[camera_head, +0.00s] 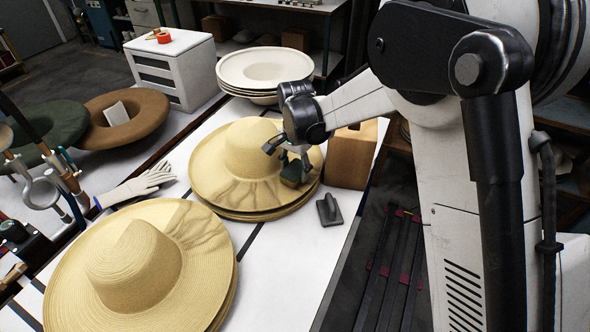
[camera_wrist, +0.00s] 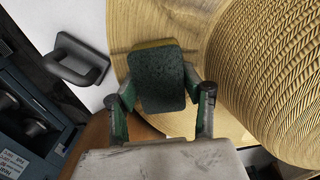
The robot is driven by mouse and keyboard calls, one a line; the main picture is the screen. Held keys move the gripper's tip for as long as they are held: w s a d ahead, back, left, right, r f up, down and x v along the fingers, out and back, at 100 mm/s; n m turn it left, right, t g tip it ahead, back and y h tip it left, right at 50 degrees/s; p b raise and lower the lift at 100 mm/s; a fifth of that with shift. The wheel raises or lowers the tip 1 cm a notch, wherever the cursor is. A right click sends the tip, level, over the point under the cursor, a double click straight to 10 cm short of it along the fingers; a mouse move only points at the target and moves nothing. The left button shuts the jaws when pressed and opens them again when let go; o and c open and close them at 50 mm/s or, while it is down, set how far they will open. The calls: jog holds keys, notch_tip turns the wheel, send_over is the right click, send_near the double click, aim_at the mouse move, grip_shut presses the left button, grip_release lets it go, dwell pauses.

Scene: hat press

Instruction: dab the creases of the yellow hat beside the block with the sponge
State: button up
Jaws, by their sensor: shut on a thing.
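The yellow straw hat (camera_head: 252,150) lies on a stack of hats beside a brown wooden block (camera_head: 352,158). Creases show in its brim on the near side. My gripper (camera_head: 287,160) is over the right part of the brim, shut on a dark green sponge (camera_head: 293,174) with a yellowish edge. In the wrist view the sponge (camera_wrist: 160,80) sits between the two fingers (camera_wrist: 163,100), over the brim and beside the ribbed crown (camera_wrist: 275,70). I cannot tell whether the sponge touches the straw.
A dark handled tool (camera_head: 329,210) lies on the white table just right of the hat. Another stack of yellow hats (camera_head: 140,265) fills the near left. A white glove (camera_head: 136,187) lies to the left, and pale hats (camera_head: 265,72) are stacked behind.

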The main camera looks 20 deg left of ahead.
jog(key=shift+f+b, duration=0.4)
jog(key=shift+b, duration=0.2)
dwell(1.4)
dwell(0.8)
notch_tip(320, 180, up, 14)
jog(key=p, duration=0.5)
jog(key=shift+p, duration=0.4)
dwell(0.6)
jog(key=shift+r, duration=0.1)
dwell(0.7)
notch_tip(320, 180, up, 4)
jog(key=p, duration=0.3)
jog(key=shift+f+p, duration=0.2)
jog(key=shift+p, duration=0.2)
